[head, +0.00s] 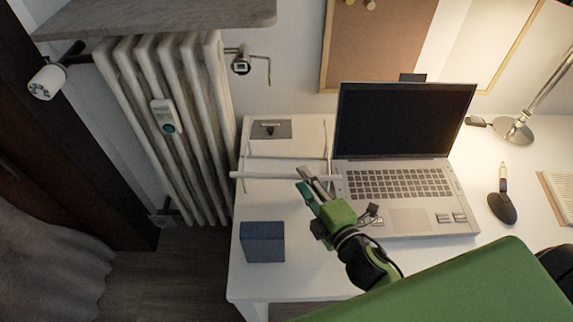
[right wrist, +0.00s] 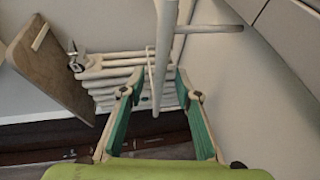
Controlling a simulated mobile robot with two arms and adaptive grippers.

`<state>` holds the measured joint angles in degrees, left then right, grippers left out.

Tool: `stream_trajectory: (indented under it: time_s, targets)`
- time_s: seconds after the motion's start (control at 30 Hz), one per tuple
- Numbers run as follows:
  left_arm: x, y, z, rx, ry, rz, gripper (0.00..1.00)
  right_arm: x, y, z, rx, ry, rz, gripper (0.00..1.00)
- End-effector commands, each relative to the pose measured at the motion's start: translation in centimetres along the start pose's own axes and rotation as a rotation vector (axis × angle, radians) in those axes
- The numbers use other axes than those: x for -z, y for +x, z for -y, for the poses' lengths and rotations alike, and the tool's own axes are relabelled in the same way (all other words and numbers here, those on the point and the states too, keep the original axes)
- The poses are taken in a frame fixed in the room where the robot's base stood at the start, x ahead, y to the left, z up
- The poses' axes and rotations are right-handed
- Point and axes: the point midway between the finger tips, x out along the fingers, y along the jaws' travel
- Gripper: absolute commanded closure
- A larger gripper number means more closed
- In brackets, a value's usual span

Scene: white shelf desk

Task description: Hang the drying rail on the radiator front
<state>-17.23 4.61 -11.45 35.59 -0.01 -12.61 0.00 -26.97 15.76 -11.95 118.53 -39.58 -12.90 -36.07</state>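The drying rail (head: 265,175) is a white frame of thin bars on the left part of the desk, beside the laptop. Its long front bar runs left to right. The radiator (head: 185,120) is white and ribbed and stands left of the desk. My right gripper (head: 306,182) is at the right end of the front bar. In the right wrist view, its green-padded fingers (right wrist: 158,88) are spread, and the white rail (right wrist: 163,45) runs between them with gaps on both sides. The radiator (right wrist: 112,72) shows beyond. My left gripper is not in view.
An open laptop (head: 400,150) stands right of the rail. A blue box (head: 263,242) sits near the desk's front left. A grey device (head: 166,116) is on the radiator front, with a valve knob (head: 46,83) at left. A shelf (head: 160,15) overhangs the radiator.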

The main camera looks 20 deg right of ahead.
Motion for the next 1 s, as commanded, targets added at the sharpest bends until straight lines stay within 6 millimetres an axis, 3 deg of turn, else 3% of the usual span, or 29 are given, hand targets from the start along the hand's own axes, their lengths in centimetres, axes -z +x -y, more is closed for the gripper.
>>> stream_trajectory:
  time_s: [0.2,0.47,0.57,0.6,1.0]
  targets:
    - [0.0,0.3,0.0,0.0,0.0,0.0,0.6,0.1,2.4,0.0,0.0,-0.001,-0.001,0.7]
    - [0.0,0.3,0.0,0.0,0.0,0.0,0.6,0.1,2.5,0.0,0.001,0.0,0.0,0.7]
    - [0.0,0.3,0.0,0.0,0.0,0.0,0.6,0.1,2.5,0.0,0.001,0.0,0.0,0.96]
    - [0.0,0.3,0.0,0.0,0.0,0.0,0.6,0.1,2.5,0.0,0.001,0.0,0.0,1.0]
    - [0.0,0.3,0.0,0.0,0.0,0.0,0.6,0.1,2.5,-0.3,-0.002,0.0,-0.001,1.0]
